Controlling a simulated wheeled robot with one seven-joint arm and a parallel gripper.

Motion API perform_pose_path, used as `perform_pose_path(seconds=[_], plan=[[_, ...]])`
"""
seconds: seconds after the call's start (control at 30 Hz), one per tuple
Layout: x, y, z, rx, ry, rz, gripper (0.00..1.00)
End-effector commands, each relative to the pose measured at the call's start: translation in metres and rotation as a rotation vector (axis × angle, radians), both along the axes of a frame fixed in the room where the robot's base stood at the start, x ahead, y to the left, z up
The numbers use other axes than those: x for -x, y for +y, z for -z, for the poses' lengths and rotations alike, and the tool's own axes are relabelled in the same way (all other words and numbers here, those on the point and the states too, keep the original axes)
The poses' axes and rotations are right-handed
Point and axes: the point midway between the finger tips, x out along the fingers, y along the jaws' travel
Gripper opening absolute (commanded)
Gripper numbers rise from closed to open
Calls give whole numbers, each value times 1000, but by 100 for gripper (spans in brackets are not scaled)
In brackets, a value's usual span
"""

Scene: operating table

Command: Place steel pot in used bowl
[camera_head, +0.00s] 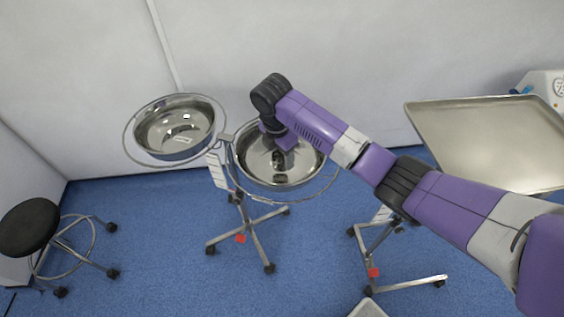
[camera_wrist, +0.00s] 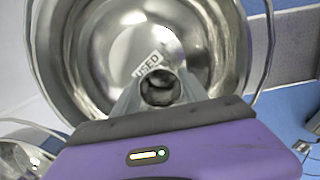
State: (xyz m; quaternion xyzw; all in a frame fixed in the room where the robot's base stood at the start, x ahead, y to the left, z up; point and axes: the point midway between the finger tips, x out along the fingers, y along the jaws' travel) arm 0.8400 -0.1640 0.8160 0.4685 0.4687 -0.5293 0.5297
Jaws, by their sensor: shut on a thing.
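The used bowl (camera_wrist: 90,50) is a wide shiny steel basin with a "USED" label on its inside bottom; it fills the wrist view. In the head view this bowl (camera_head: 256,168) sits in a ring stand at the middle. My gripper (camera_head: 282,158) points down over it. In the wrist view my gripper (camera_wrist: 158,92) is shut on the steel pot (camera_wrist: 158,87), a small round vessel with a dark inside. The pot appears over the bowl, close to the label. I cannot tell whether it touches the bottom. My wrist hides part of the bowl in the head view.
A second steel bowl (camera_head: 172,128) with a label stands at the left on the same stand. A steel tray table (camera_head: 490,140) is at the right, beneath and beyond my arm. A black stool (camera_head: 30,226) stands at the far left. The blue floor in front is mostly clear.

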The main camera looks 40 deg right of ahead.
Motion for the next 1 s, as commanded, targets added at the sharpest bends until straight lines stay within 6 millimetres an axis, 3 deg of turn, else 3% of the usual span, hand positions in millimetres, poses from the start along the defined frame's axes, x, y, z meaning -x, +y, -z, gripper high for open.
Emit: perform_pose_path(seconds=[0.23,0.67,0.7,0.8,1.0], plan=[[1,0,32,1,3,0,6],[1,0,38,0,2,0,6],[0,0,37,0,1,0,57],[0,0,37,0,1,0,73],[0,0,37,0,1,0,73]])
